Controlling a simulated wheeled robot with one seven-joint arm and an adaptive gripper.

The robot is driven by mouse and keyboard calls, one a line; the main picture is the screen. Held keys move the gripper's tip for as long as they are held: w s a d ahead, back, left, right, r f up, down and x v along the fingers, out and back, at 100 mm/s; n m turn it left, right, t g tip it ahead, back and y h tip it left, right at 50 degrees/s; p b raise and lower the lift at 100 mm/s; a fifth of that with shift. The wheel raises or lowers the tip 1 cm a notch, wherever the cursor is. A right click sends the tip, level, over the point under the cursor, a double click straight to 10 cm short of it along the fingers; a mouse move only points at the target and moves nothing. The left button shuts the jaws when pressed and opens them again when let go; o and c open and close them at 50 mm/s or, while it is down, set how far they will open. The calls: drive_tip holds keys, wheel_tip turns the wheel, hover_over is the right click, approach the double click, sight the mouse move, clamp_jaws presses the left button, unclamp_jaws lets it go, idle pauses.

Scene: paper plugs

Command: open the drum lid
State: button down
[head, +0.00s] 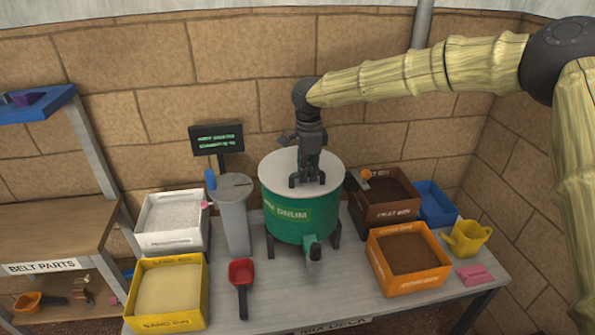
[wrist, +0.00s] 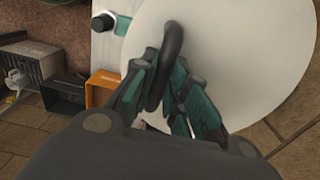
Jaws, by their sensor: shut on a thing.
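The green drum (head: 288,217) stands at the middle of the grey table with a round white lid (head: 275,172) on top. In the head view the lid looks seated on the drum. My gripper (head: 308,180) is above the lid and reaches down to it. In the wrist view the lid (wrist: 235,60) shows as a large pale disc with a dark looped handle (wrist: 173,45). My gripper (wrist: 170,90) has its teal-padded fingers on both sides of this handle and is shut on it. The fingers hide part of the handle.
A grey cylinder (head: 234,215) stands close to the drum's left. A white bin (head: 172,240), yellow sand bin (head: 140,315) and red scoop (head: 242,275) are at left. An orange bin (head: 412,285), brown bin (head: 370,215) and yellow watering can (head: 466,238) are at right. A screen (head: 216,139) stands behind.

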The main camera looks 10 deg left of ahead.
wheel_tip(320, 180, up, 6)
drive_tip(key=w+p, duration=0.2)
drive_tip(key=p, duration=0.4)
drive_tip(key=shift+a+r+p, duration=0.25)
drive_tip(key=shift+a+p, duration=0.1)
drive_tip(key=shift+w, duration=0.1)
drive_tip(key=w+a+r+p, duration=0.1)
drive_tip(key=w+r+p, duration=0.2)
drive_tip(key=r+p, duration=0.2)
drive_tip(key=shift+w+a+r+p, duration=0.15)
drive_tip(key=shift+w+p, duration=0.25)
drive_tip(key=shift+p, duration=0.2)
drive_tip(key=shift+r, duration=0.1)
